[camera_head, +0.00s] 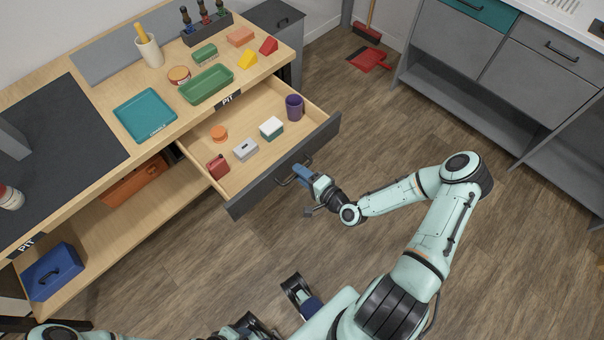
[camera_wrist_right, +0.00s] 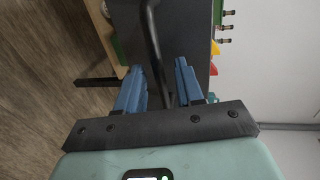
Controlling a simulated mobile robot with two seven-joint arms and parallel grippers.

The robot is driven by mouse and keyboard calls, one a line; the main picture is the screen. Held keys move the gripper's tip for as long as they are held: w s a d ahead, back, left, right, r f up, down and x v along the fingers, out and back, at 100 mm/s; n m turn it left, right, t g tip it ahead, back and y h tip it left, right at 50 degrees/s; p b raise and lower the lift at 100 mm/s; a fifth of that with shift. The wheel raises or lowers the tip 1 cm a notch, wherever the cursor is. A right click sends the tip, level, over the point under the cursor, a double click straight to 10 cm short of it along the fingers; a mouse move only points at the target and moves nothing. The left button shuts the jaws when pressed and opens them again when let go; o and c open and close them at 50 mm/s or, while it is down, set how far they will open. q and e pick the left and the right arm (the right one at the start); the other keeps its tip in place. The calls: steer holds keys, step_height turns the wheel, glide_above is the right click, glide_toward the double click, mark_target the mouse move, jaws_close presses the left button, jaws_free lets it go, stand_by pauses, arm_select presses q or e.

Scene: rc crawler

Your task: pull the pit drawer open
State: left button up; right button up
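The pit drawer (camera_head: 254,178) stands pulled out from under the wooden workbench, its dark front facing the open floor. Its handle (camera_head: 287,181) is a dark bar on that front, and it also shows in the wrist view (camera_wrist_right: 152,38). My right gripper (camera_head: 303,172) is at the handle. In the wrist view its blue fingers (camera_wrist_right: 160,78) are apart, with the bar running between them and gaps visible beside it. Dark and blue parts of mine show at the bottom edge of the head view; I cannot make out the left fingertips there.
The drawer holds a purple cup (camera_head: 294,107), a white-topped box (camera_head: 271,127), a grey block (camera_head: 245,149), a red item (camera_head: 217,167) and an orange piece (camera_head: 219,133). A green tray (camera_head: 206,85) and teal tray (camera_head: 145,115) sit on the bench.

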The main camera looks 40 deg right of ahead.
steer(key=v, duration=1.3)
steer(key=shift+s+p, duration=0.2)
steer(key=shift+p, duration=0.1)
steer(key=shift+d, duration=0.1)
steer(key=a+f+n+g+y+p, duration=0.45)
steer(key=a+f+g, duration=0.35)
steer(key=a, duration=0.5)
steer(key=s+a+n+g+h+p, duration=0.2)
steer(key=s+a+n+g+p, duration=0.1)
steer(key=s+a+n+g, duration=0.4)
steer(key=shift+s+f+n+g+p, duration=0.3)
steer(key=shift+s+f+n+g, duration=0.2)
steer(key=shift+s+n+g, duration=0.25)
